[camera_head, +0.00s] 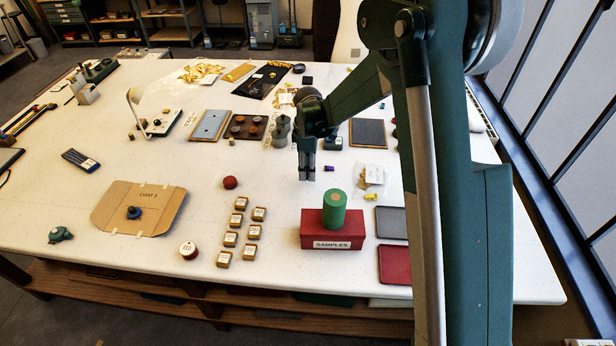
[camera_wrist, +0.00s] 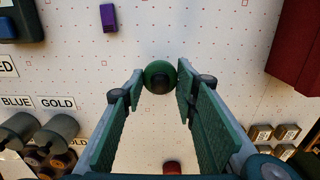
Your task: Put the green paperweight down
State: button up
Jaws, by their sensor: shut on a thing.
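The green paperweight (camera_wrist: 160,76) is a small, round, dark green thing with a darker middle. In the wrist view it sits between the two fingertips of my gripper (camera_wrist: 160,82), which are shut on it. In the head view my gripper (camera_head: 307,176) points down over the white table (camera_head: 270,275), behind and left of a red box marked SAMPLES (camera_head: 333,231). I cannot make out the paperweight in the head view, nor tell how far it is above the table.
A green cylinder (camera_head: 334,209) stands on the red box. Several small labelled boxes (camera_head: 229,239), a red ball (camera_head: 230,182) and a cardboard piece (camera_head: 118,216) lie to the left. A purple item (camera_head: 329,168) lies close to the gripper's right. Bare table shows below the fingers.

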dwell(0.3)
jog(key=shift+f, duration=1.85)
jog(key=shift+f, duration=0.2)
jog(key=o, duration=1.1)
jog(key=shift+c, duration=0.2)
jog(key=shift+r, duration=0.25)
jog(key=shift+r, duration=5.95)
